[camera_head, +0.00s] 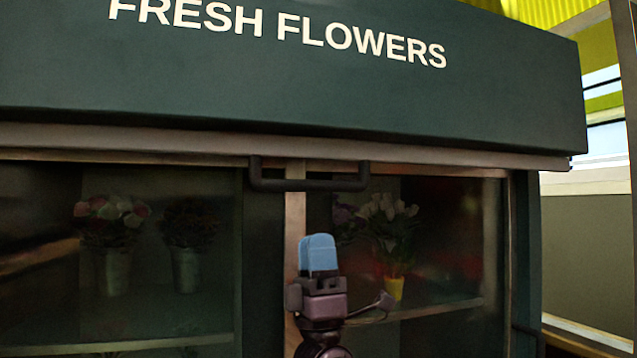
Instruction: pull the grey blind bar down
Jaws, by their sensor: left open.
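The grey blind bar (440,156) runs across the front of the flower cabinet, just under the dark green sign box. A dark U-shaped handle (310,185) hangs from the bar near its middle. My left gripper (318,252) points upward below the handle, with a visible gap between them in the picture. Its blue fingertips overlap from this angle; it is open with nothing seen in it. My right gripper is not in view.
The sign box (300,85) reads FRESH FLOWERS. A light wooden upright (295,215) is behind my gripper. A window is at the right.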

